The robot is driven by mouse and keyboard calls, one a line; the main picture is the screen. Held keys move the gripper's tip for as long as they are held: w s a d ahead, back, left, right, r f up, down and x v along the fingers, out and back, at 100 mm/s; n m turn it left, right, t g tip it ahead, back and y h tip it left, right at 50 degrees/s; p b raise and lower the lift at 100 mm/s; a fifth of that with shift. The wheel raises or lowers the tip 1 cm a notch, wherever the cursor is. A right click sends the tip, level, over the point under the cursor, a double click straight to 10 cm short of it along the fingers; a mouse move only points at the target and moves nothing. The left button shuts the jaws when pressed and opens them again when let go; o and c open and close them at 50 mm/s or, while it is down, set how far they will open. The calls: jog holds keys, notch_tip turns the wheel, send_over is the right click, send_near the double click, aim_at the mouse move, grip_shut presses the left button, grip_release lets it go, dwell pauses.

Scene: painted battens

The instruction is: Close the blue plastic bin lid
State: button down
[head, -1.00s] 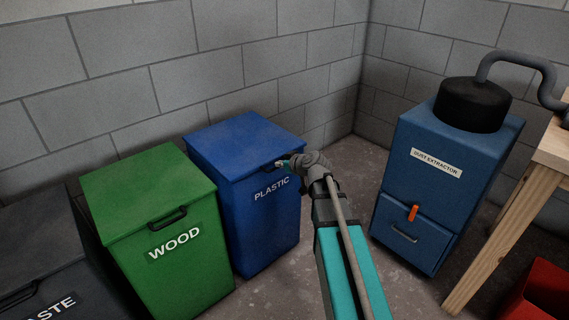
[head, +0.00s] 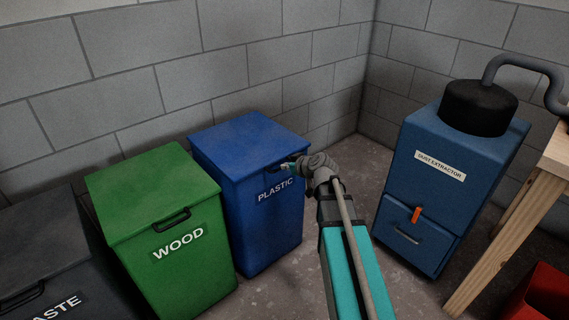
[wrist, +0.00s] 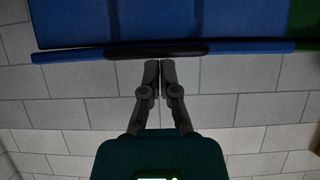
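The blue plastic bin (head: 262,225) stands against the wall, marked PLASTIC. Its blue lid (head: 240,138) lies flat on the body, with no gap that I can see in the head view. My gripper (head: 289,166) is at the lid's front edge, by the dark handle, and partly hides it. In the wrist view, the fingers (wrist: 159,66) are together, with their tips right at the lid's dark handle (wrist: 158,49). I see nothing clearly held between them; whether they touch the handle I cannot tell. The blue bin's surface (wrist: 150,20) fills the upper part of that view.
A green WOOD bin (head: 190,255), lid down, stands close left of the blue bin, and a dark waste bin (head: 40,235) farther left. A blue dust extractor (head: 445,150) stands right, beside a wooden bench (head: 508,235) and a red container (head: 545,300). Floor shows between bin and extractor.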

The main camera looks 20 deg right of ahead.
jog(key=s+d+f+b, duration=0.1)
jog(key=s+d+b, duration=0.2)
jog(key=s, duration=0.4)
jog(key=shift+s+d+f, duration=0.3)
jog(key=shift+f, duration=0.05)
dwell(0.4)
dwell(0.5)
